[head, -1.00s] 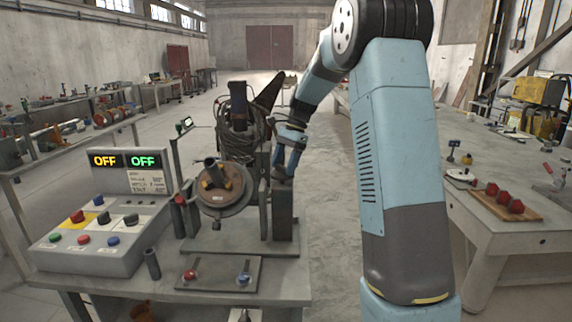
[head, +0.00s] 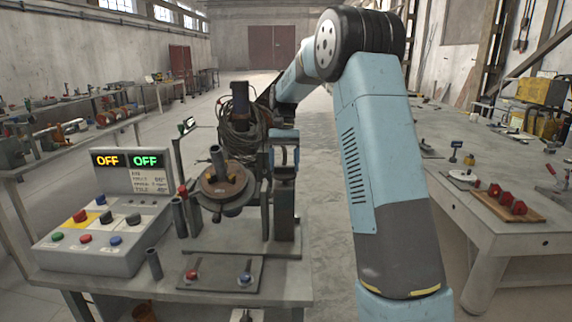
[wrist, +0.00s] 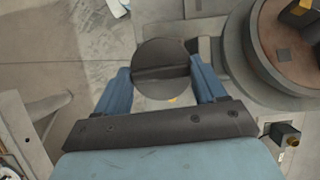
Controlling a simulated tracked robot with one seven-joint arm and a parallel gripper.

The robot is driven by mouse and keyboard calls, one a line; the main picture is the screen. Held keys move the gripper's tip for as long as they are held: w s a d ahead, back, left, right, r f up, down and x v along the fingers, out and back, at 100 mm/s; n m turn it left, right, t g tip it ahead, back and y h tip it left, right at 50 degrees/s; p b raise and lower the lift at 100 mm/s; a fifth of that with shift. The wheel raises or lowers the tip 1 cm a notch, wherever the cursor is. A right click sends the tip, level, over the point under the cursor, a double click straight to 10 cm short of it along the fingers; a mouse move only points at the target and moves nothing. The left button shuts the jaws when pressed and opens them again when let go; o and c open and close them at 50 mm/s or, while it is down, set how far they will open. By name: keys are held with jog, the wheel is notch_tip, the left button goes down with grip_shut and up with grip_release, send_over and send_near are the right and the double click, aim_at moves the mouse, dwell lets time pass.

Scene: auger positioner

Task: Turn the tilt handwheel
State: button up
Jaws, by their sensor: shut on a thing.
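The positioner's round turntable (head: 224,186) stands on the bench, its face tilted partly upward, with a pipe (head: 218,160) rising from it; its edge also shows in the wrist view (wrist: 262,60). The tilt handwheel, seen as a dark round piece with a raised bar (wrist: 160,55) in the wrist view, sits between my fingers. My gripper (wrist: 162,70) is shut on it, one blue finger on each side. In the head view my gripper (head: 284,150) is at the positioner's right side, and the handwheel cannot be made out there.
A control box (head: 100,235) with several buttons and two OFF displays stands left of the positioner. A small plate with a red and a blue knob (head: 220,273) lies in front. A side bench (head: 495,235) with red parts on a board is at right.

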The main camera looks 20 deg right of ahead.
jog(key=n, duration=0.1)
jog(key=n+h, duration=0.1)
jog(key=n, duration=0.2)
jog(key=shift+a+n+h, duration=0.25)
jog(key=shift+n+h, duration=0.05)
jog(key=shift+h, duration=0.1)
jog(key=n+h, duration=0.1)
jog(key=n, duration=0.3)
jog(key=shift+s+n+h, duration=0.1)
jog(key=shift+n+h, duration=0.2)
jog(key=shift+h, duration=0.1)
jog(key=n, duration=0.2)
jog(key=n+t+h, duration=0.1)
jog(key=n, duration=0.1)
jog(key=shift+s+a+t, duration=0.1)
jog(key=shift+a+t, duration=0.05)
jog(key=shift+t, duration=0.15)
jog(key=shift+n+t+h, duration=0.5)
jog(key=shift+n+t, duration=0.2)
jog(key=shift+n, duration=1.3)
jog(key=o, duration=1)
jog(key=shift+o, duration=0.2)
jog(key=v, duration=1.3)
jog(key=shift+r, duration=0.3)
